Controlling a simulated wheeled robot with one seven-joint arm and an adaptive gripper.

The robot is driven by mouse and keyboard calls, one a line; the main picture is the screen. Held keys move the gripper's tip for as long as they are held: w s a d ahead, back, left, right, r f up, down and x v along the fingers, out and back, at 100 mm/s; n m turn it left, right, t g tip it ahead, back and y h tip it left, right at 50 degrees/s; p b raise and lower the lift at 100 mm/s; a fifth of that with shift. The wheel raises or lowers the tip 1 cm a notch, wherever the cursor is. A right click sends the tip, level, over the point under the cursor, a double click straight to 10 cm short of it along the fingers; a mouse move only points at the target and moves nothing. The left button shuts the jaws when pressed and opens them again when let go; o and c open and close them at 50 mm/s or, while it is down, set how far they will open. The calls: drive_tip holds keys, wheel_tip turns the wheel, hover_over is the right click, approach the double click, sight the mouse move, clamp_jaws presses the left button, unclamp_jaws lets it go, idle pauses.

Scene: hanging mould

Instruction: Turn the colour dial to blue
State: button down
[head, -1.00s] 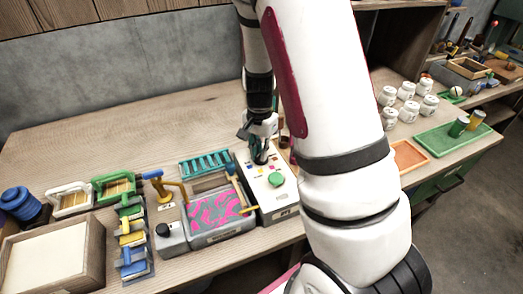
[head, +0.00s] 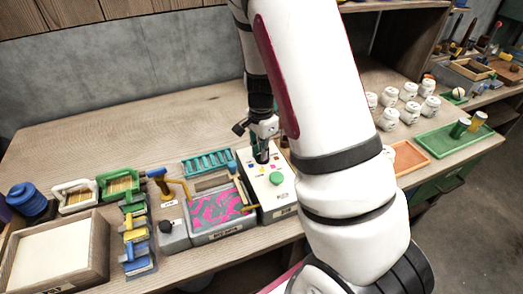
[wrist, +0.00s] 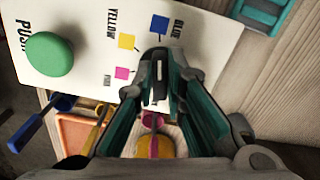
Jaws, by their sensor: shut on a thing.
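The colour dial (wrist: 157,82) is a dark knob with a pale stripe, in the wrist view between my fingertips. My gripper (wrist: 158,88) is shut on it; the fingers hide much of its sides. The stripe runs roughly up and down in that view. The blue square (wrist: 159,24), marked BLUE, lies above the dial, the yellow square (wrist: 127,41) to its upper left and the pink square (wrist: 122,73) to its left. In the head view my gripper (head: 261,155) reaches down onto the white panel (head: 277,200); the dial is hidden there.
A green push button (wrist: 50,54) sits on the same panel, left in the wrist view. In the head view a pink-and-grey patterned tray (head: 217,210) stands left of the panel. White jars (head: 388,119) and a green tray (head: 452,140) stand at the right. The bench behind is clear.

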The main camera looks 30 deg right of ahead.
drive_tip(key=c, duration=1.6)
unclamp_jaws()
drive_tip(key=shift+c, duration=0.2)
wheel_tip(320, 180, up, 12)
